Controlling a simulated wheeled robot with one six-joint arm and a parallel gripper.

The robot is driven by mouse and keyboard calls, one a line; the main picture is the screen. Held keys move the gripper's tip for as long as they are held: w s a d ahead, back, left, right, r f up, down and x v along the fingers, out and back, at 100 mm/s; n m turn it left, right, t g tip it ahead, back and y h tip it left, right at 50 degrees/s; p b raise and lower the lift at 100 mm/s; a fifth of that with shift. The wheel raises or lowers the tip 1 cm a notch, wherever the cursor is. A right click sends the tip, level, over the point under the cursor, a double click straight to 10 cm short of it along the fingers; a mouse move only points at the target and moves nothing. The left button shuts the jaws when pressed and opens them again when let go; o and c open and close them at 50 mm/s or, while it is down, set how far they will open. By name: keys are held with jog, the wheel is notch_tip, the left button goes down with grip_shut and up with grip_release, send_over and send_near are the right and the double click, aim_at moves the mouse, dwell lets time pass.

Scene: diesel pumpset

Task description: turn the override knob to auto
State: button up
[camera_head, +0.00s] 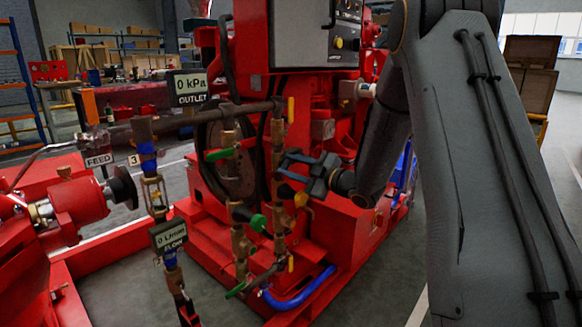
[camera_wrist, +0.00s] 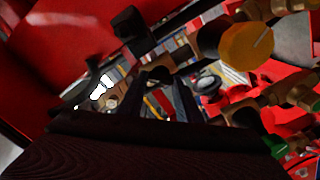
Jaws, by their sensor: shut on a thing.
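A round yellow-orange knob with a pale line on its face and a dark body (camera_wrist: 246,46) is at the upper right of the wrist view. In the head view a yellow-orange knob (camera_head: 301,199) with a dark body sits on the brass pipework, just below my gripper (camera_head: 287,166). My gripper reaches in from the right. In the wrist view my gripper (camera_wrist: 166,84) shows two dark fingers beside a brass pipe, left of and below the knob. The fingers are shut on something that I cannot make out. A second yellow knob (camera_head: 338,43) is on the grey control box. No auto mark is readable.
Brass valves with green handles (camera_head: 219,155) and yellow handles (camera_head: 291,110) crowd the pipes. A black flow display (camera_head: 168,236) and an outlet pressure display (camera_head: 191,88) stand left. A blue hose (camera_head: 298,291) runs low over the red base. Grey floor is open at front.

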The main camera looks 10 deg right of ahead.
jog(key=n+b, duration=0.1)
jog(key=n, duration=0.2)
jog(key=shift+f+n, duration=0.1)
jog(key=shift+n, duration=0.3)
jog(key=shift+n+b, duration=0.6)
jog(key=shift+n, duration=1.2)
jog(key=o, duration=1)
jog(key=shift+o, duration=0.2)
jog(key=shift+s, duration=0.1)
jog(key=p+v, duration=0.1)
jog(key=v, duration=0.6)
jog(key=shift+s+d+p, duration=0.2)
jog(key=shift+s+p, duration=0.05)
jog(key=shift+p, duration=0.1)
